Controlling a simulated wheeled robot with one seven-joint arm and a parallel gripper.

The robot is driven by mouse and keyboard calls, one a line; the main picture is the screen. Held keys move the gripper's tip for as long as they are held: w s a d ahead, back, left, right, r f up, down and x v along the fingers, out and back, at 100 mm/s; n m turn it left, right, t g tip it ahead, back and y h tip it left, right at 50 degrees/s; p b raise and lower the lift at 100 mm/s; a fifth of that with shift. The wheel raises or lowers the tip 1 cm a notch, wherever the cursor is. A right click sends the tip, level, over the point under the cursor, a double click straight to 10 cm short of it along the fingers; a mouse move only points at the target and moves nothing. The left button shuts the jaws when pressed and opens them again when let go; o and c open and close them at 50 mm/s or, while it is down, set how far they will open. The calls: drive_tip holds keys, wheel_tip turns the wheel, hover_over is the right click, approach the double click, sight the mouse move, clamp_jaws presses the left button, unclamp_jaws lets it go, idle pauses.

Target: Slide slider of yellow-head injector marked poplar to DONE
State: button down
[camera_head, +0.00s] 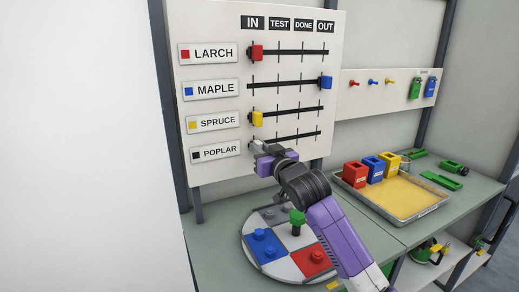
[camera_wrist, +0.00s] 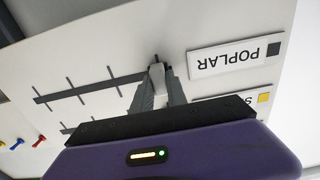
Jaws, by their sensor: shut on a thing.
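The POPLAR label (camera_head: 217,152) on the white board has a black square, not a yellow one; it also shows upside down in the wrist view (camera_wrist: 235,55). Its track (camera_head: 302,136) is the lowest one. My gripper (camera_head: 258,147) is at the left end of this track, in the IN column. In the wrist view, my gripper (camera_wrist: 158,72) is shut on the small dark poplar slider (camera_wrist: 157,58), mostly hidden between the fingertips. The DONE header (camera_head: 304,25) is third of the column headers. The track to the right of the slider is clear.
The yellow spruce slider (camera_head: 257,118) sits just above at IN. The red larch slider (camera_head: 257,52) is at IN, the blue maple slider (camera_head: 326,83) at OUT. A round plate (camera_head: 255,272) with a green-headed piece (camera_head: 297,217) lies below my arm. A tray (camera_head: 405,216) stands right.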

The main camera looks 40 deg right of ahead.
drive_tip(key=s+d+b, duration=0.1)
drive_tip(key=d, duration=0.3)
drive_tip(key=s+d+b, duration=0.1)
drive_tip(key=d+b, duration=0.1)
drive_tip(key=d, duration=0.3)
drive_tip(key=s+d+b, duration=0.2)
drive_tip(key=d, duration=0.3)
drive_tip(key=shift+f, duration=0.15)
drive_tip(key=shift+s+d+b, duration=0.25)
drive_tip(key=shift+d+b, duration=0.15)
drive_tip(key=shift+d, duration=0.25)
drive_tip(key=c, duration=1.3)
unclamp_jaws()
drive_tip(key=shift+s, duration=0.1)
drive_tip(key=b+v, duration=0.1)
drive_tip(key=v, duration=0.6)
drive_tip(key=shift+s+a, duration=0.15)
drive_tip(key=shift+s, duration=0.15)
